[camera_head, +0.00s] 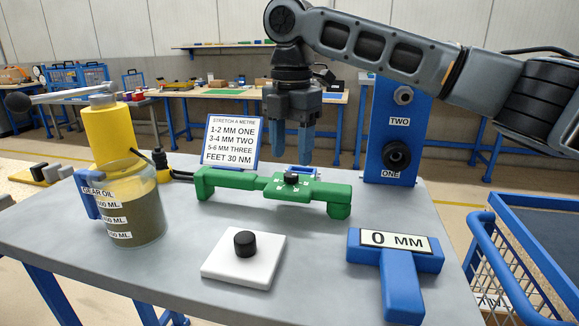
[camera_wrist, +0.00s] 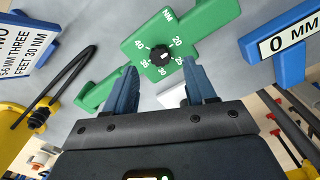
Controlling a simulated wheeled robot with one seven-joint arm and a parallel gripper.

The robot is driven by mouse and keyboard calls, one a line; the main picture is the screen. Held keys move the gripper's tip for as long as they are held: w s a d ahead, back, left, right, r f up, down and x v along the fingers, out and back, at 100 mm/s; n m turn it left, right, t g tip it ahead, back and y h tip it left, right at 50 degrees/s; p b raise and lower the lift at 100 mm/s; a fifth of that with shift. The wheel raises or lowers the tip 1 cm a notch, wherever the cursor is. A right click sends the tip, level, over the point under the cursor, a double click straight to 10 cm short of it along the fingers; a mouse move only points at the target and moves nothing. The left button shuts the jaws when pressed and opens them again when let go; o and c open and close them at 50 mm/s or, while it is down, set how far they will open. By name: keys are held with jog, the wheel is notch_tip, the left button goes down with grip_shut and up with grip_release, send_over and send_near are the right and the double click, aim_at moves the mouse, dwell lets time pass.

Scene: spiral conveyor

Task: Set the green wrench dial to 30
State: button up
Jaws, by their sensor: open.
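The green wrench (camera_head: 235,184) lies across the table. Its black dial knob (camera_head: 291,178) sits on the wider block at its middle. In the wrist view the dial knob (camera_wrist: 160,55) is ringed by white numbers 20, 25, 30, 35 and 40, with "NM" at the upper right. A small pale mark shows on the knob, but I cannot tell exactly which number it points to. My gripper (camera_head: 292,145) points down above the dial. In the wrist view its blue fingers (camera_wrist: 160,72) are spread apart on either side of the knob, empty.
A sign (camera_head: 232,142) reading "FEET 30 NM" stands behind the wrench. A gear oil jar (camera_head: 132,208) is left, a blue ONE/TWO post (camera_head: 391,140) right. A white block with a black button (camera_head: 245,243) and a blue "0 MM" gauge (camera_head: 402,285) are in front.

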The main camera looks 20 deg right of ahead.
aim_at(291, 174)
jog(key=shift+f, duration=2.05)
jog(key=shift+c, duration=0.3)
grip_shut()
